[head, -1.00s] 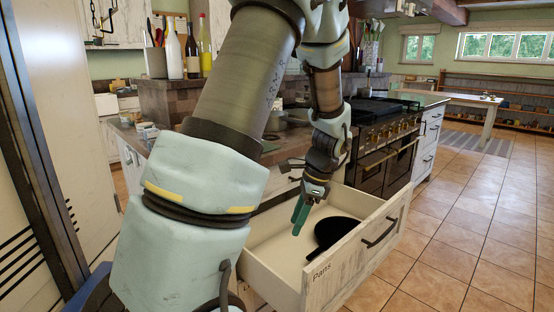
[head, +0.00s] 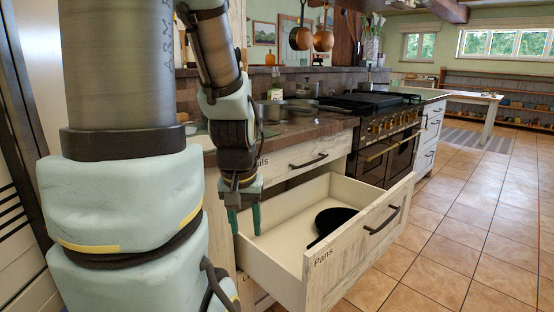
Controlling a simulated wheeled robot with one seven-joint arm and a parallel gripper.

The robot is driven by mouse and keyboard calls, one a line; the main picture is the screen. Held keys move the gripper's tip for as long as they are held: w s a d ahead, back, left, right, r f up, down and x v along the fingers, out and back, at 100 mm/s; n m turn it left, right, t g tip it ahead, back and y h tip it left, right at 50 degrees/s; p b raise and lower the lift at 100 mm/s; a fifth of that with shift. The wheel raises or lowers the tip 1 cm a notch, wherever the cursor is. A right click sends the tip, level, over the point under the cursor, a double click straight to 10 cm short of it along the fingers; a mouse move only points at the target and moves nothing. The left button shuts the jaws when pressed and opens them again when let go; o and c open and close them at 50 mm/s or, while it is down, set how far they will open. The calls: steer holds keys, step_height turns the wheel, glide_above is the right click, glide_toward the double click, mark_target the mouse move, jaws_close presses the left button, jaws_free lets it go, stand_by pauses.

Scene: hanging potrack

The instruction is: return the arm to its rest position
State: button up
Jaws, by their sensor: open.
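My gripper (head: 244,221) points down with its two green fingers apart and nothing between them. It hangs at the left end of the open drawer labelled Pans (head: 330,262). A black pan (head: 333,220) lies inside that drawer, to the right of my gripper and apart from it. My arm fills the left side of the head view and hides part of the counter and cabinets behind it.
A closed drawer (head: 300,160) sits just above and behind the open one. The counter (head: 318,124) holds pans, beside a black stove (head: 385,130). Copper pans (head: 322,40) hang above. The tiled floor (head: 450,230) at right is clear.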

step_height(320, 180, down, 6)
steer(key=s+b, duration=0.1)
steer(key=b, duration=0.4)
step_height(320, 180, up, 16)
steer(key=p, duration=1.7)
steer(key=shift+r+g, duration=0.25)
steer(key=shift+g, duration=0.05)
steer(key=shift+o, duration=0.2)
